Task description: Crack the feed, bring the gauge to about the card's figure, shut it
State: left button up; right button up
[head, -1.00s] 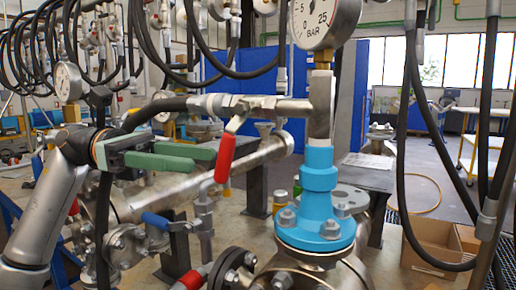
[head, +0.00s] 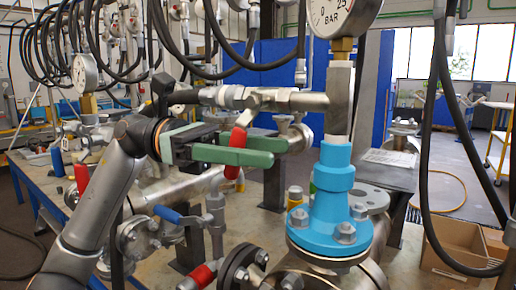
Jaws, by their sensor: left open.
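The pressure gauge (head: 342,14), marked BAR, stands on a brass fitting above the blue flanged neck (head: 328,205). The frame's top edge cuts it off, and its needle cannot be read. A hose with metal fittings joins the gauge's stem from the left. A valve on this line has a red lever (head: 238,138) hanging down. My left gripper (head: 278,152), with green fingers, is open at this lever. The lower finger crosses in front of the lever, and the other lies behind it. Contact cannot be told. My right gripper is not in view.
A valve with a blue lever (head: 168,214) and a red-handled one (head: 196,277) sit below my gripper. Black hoses hang at top left and on the right. A white sheet (head: 390,158) lies on a dark stand; its text is unreadable. A cardboard box (head: 455,245) is at right.

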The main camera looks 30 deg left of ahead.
pick_arm(q)
grip_shut()
dwell(0.4)
dwell(1.0)
